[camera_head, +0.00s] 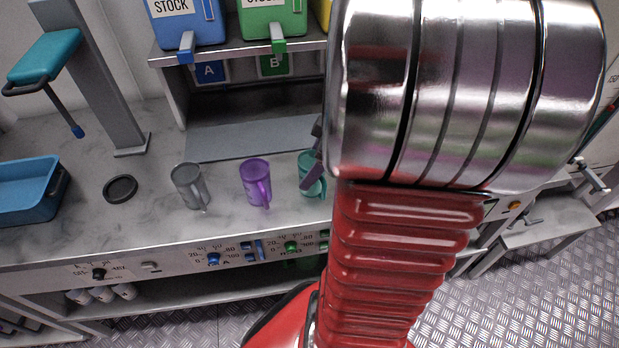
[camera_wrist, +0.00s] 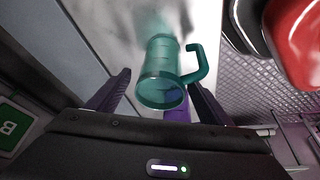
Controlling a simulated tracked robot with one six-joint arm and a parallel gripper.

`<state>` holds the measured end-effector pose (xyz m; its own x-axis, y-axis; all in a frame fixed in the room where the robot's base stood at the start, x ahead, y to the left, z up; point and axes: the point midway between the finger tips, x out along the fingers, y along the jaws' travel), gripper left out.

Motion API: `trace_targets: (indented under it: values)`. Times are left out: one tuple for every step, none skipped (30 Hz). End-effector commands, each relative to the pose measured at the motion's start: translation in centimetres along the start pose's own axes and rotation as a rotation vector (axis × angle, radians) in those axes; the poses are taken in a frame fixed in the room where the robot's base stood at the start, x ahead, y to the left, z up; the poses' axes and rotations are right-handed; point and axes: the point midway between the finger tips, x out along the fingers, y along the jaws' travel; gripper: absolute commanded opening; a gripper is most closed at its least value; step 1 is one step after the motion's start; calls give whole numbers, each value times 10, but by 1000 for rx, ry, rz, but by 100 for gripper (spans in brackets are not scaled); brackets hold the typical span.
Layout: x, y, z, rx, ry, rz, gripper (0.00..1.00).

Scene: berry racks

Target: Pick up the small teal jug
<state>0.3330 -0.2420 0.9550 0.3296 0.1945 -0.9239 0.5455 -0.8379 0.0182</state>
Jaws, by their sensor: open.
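The small teal jug (camera_head: 308,172) stands on the grey counter, right of the purple jug, partly hidden by my arm and gripper in the head view. In the wrist view the teal jug (camera_wrist: 160,72) lies between and ahead of my gripper's two dark fingers, its handle towards the right. My gripper (camera_wrist: 156,98) is open, with a finger on each side of the jug. I cannot tell whether either finger touches it. In the head view my gripper (camera_head: 314,170) is mostly hidden, with a dark finger in front of the teal jug.
A purple jug (camera_head: 256,182) and a grey jug (camera_head: 187,186) stand left of the teal jug. A black round disc (camera_head: 120,188) and a blue tray (camera_head: 28,205) are farther left. Blue (camera_head: 187,20) and green (camera_head: 272,18) dispensers stand on the shelf behind.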

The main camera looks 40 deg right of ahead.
Motion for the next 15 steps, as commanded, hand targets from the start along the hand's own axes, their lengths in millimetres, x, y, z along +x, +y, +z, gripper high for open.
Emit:
trace_targets:
  values:
    - [0,0,0,0,0,0,73]
    - [0,0,0,0,0,0,73]
    - [0,0,0,0,0,0,73]
    - [0,0,0,0,0,0,73]
    - [0,0,0,0,0,0,73]
    - [0,0,0,0,0,0,73]
    - [-1,0,0,0,0,0,73]
    - [-1,0,0,0,0,0,73]
    - [-1,0,0,0,0,0,73]
    - [-1,0,0,0,0,0,73]
    - [-1,0,0,0,0,0,73]
    - [-1,0,0,0,0,0,73]
    - [-1,0,0,0,0,0,71]
    - [-1,0,0,0,0,0,68]
    - [-1,0,0,0,0,0,66]
